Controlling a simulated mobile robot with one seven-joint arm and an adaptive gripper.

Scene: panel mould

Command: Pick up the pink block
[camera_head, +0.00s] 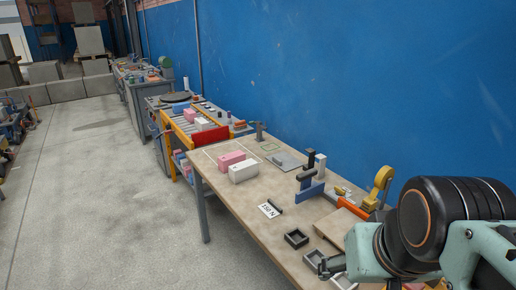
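A pink block (231,158) lies near the far end of the wooden table (222,198). A white block (243,172) lies close in front of it and hides part of its near side. A second pink block (190,115) sits on the workbench farther back, beside another white block. My arm fills the lower right.
A grey plate (286,160) is right of the blocks.

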